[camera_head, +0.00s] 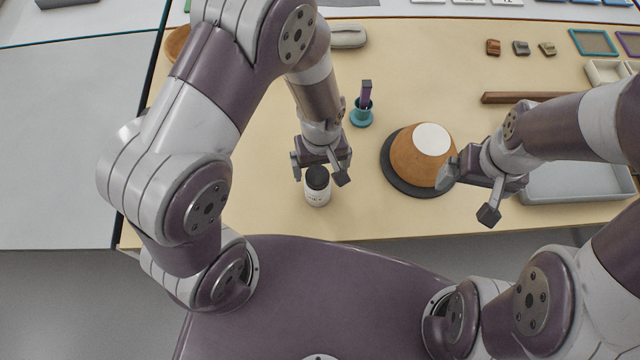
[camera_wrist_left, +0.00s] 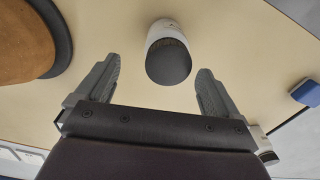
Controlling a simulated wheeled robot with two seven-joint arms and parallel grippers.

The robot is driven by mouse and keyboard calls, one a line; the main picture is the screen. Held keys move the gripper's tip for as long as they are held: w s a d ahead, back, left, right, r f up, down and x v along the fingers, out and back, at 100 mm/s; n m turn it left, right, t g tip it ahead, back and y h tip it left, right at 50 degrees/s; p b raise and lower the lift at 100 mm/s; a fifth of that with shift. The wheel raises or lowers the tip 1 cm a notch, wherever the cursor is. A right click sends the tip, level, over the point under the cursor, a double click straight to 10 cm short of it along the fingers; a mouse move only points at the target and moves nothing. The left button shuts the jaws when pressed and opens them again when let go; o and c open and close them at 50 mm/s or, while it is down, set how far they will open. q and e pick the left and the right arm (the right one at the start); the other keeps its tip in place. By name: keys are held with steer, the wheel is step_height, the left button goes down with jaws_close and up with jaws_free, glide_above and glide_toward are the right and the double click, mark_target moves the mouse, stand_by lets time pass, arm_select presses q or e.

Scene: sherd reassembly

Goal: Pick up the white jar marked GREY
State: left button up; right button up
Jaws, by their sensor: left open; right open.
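The white jar (camera_head: 318,196) with a dark lid stands upright near the front edge of the table. Its label shows in the head view, but the letters are too small to read. In the left wrist view the jar (camera_wrist_left: 165,34) lies ahead of and between the fingers, with its dark lid nearest. My left gripper (camera_head: 321,175) is open right at the jar, and the wrist view shows both fingers (camera_wrist_left: 155,82) apart with a gap on each side. My right gripper (camera_head: 468,190) is open and empty, beside the brown bowl.
The upturned brown bowl (camera_head: 413,155) sits on a dark round disc (camera_head: 392,181) right of the jar. A teal holder (camera_head: 362,117) with a purple-handled tool stands behind. A grey tray (camera_head: 575,190) lies at right. The table left of the jar is clear.

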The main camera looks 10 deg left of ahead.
mark_target(316, 176)
arm_select(q)
steer(key=f, duration=0.3)
steer(key=s+f, duration=0.1)
steer(key=f, duration=0.1)
steer(key=shift+a, duration=0.35)
steer(key=shift+w+d+f, duration=0.1)
steer(key=shift+w+f, duration=0.05)
steer(key=shift+f, duration=0.15)
steer(key=c, duration=1)
steer(key=shift+r, duration=0.15)
steer(key=c, duration=0.5)
